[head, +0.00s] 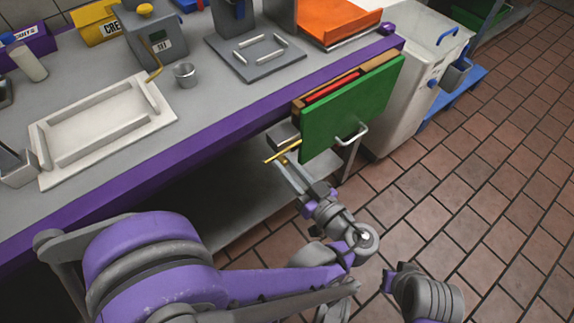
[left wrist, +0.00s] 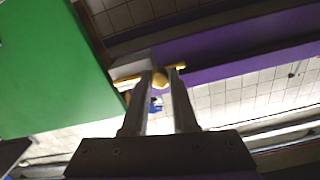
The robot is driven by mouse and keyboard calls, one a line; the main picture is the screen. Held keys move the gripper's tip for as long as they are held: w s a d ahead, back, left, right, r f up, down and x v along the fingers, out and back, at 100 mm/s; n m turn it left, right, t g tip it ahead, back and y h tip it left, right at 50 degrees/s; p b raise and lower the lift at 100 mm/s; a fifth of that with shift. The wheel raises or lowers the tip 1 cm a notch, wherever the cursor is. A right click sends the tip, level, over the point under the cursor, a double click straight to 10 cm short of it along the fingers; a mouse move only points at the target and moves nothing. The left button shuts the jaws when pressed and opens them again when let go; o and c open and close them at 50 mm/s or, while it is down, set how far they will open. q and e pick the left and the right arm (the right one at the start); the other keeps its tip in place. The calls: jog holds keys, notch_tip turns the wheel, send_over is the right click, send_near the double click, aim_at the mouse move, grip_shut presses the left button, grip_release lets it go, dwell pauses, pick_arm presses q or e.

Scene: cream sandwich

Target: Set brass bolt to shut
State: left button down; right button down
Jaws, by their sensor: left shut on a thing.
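The brass bolt (head: 281,151) sits at the left edge of a green drawer front (head: 345,112), below the purple counter edge. In the left wrist view its round brass knob (left wrist: 160,81) shows between my fingertips, with brass bar on both sides. My left gripper (head: 287,163) is shut on the bolt, and its fingers hide part of it. Behind the green front, a wooden drawer side with something red inside shows above its top edge. My right gripper is not seen; only a grey part of my right arm shows at the lower right.
The drawer front has a metal handle (head: 350,137) close to the right of my left gripper. The purple counter edge (head: 200,128) runs above my left arm, with a grey lower shelf (head: 240,190) under it. The tiled floor (head: 480,190) at the right is clear.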

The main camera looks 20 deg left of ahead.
pick_arm(q)
jog(key=w+d, duration=0.2)
jog(key=w, duration=0.1)
jog(key=shift+d+r, duration=0.1)
jog(key=shift+d, duration=0.05)
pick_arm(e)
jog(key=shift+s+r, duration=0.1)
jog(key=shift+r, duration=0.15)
pick_arm(q)
jog(key=c, duration=0.7)
grip_release()
